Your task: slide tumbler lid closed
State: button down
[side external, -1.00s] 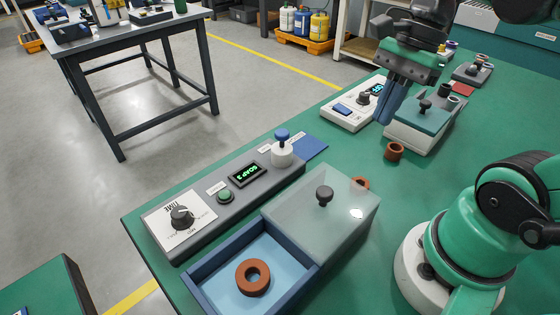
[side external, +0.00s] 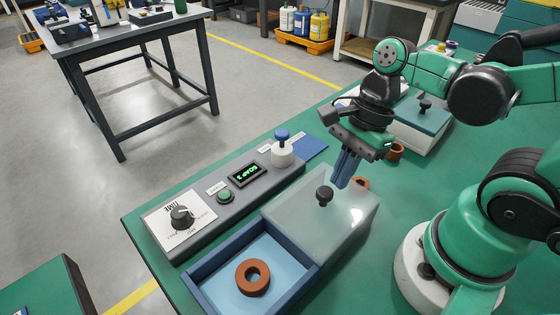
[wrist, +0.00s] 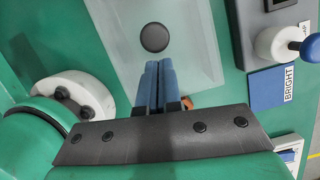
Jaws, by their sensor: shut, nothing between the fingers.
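The tumbler is a blue open-topped box (side external: 205,290) with a brown rubber ring (side external: 253,277) lying on its light blue floor. Its translucent lid (side external: 290,220) is slid to the right, covering the right part and leaving the left part open. A dark round knob (side external: 324,194) stands on the lid; in the wrist view the knob (wrist: 154,37) is just ahead of the fingertips. My gripper (side external: 342,184) is shut and empty. Its blue fingers point down over the right part of the lid, right of the knob and apart from it.
A control panel with a time dial (side external: 182,215), a green button (side external: 226,196) and a display (side external: 246,174) runs along the box's far side. Brown rings (side external: 395,152) and a grey unit (side external: 420,125) are behind my gripper.

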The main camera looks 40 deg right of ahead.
dwell(0.3)
jog(key=a, duration=1.5)
